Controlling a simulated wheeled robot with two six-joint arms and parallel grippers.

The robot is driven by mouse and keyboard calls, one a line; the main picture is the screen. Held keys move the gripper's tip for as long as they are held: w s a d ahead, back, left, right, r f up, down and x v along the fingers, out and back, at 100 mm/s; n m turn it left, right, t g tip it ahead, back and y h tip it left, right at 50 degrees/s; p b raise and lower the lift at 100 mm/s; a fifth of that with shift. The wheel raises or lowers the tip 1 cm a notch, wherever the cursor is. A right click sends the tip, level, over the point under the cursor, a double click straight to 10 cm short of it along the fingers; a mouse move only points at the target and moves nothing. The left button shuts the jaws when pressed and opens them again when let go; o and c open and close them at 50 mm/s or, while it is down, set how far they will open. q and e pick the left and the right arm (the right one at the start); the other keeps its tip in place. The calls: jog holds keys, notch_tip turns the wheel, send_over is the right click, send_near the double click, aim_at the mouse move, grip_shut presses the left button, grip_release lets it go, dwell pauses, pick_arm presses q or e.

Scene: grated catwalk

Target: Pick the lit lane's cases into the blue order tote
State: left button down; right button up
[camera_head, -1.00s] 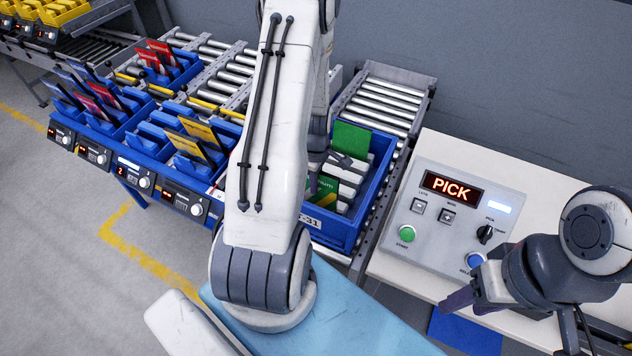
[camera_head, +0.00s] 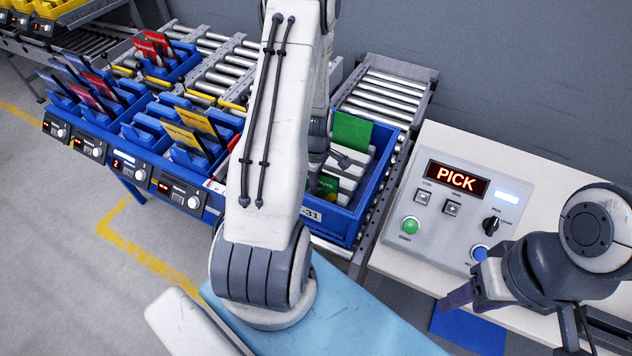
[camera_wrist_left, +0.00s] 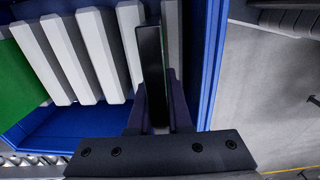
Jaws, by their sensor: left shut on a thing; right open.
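The blue order tote (camera_head: 372,190) stands on the roller conveyor in the head view, with pale slot ridges inside. A green case (camera_head: 352,131) stands upright at its far end; a green case also shows at the left of the left wrist view (camera_wrist_left: 20,85). My left gripper (camera_head: 322,165), mostly hidden behind its arm, is over the tote. It is shut on a thin case (camera_wrist_left: 151,65), seen edge-on among the ridges; whether it touches the bottom is unclear. The lit lane display (camera_head: 124,163) reads 2; the blue slots behind it hold no visible cases. My right gripper (camera_head: 468,300) is open and empty.
Blue trays with red and blue cases (camera_head: 92,85) and yellow cases (camera_head: 190,130) stand beside the lit lane. A control panel (camera_head: 455,215) reading PICK sits on the right table, near my right gripper. Empty rollers (camera_head: 385,90) lie behind the tote.

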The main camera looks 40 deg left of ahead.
pick_arm(q)
jog(key=shift+f+b, duration=0.45)
jog(key=shift+f, duration=0.25)
jog(key=c, duration=0.8)
grip_release()
jog(key=shift+o, duration=0.2)
jog(key=o, duration=0.4)
jog(key=shift+r, duration=0.15)
